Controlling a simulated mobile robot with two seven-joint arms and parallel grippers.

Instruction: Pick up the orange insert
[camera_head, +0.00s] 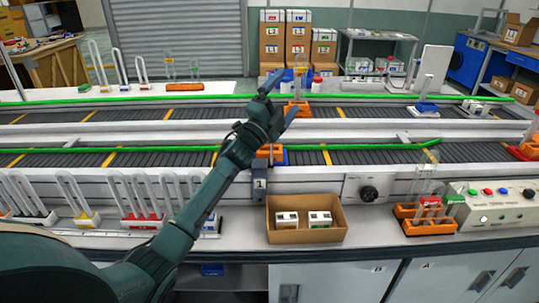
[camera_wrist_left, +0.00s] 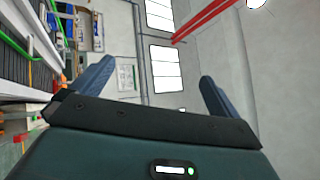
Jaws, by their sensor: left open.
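Several orange pieces show in the head view, and I cannot tell for sure which is the orange insert. An orange block (camera_head: 270,151) with blue at its side is at the near conveyor, partly behind my left forearm. Another orange piece (camera_head: 297,109) is on the far conveyor, close to my fingers in the picture. Orange holders (camera_head: 414,226) stand at the right of the bench. My left gripper (camera_head: 288,91) is raised over the conveyors, open and empty. In the left wrist view the gripper (camera_wrist_left: 157,70) points at the wall and ceiling, with nothing between its fingers. My right gripper does not show.
A cardboard box (camera_head: 335,236) with two small white boxes sits on the bench front. Racks of clear U-shaped tubes (camera_head: 138,200) line the left. A control panel (camera_head: 489,218) stands at the right. Green rails (camera_head: 370,146) run along the conveyors.

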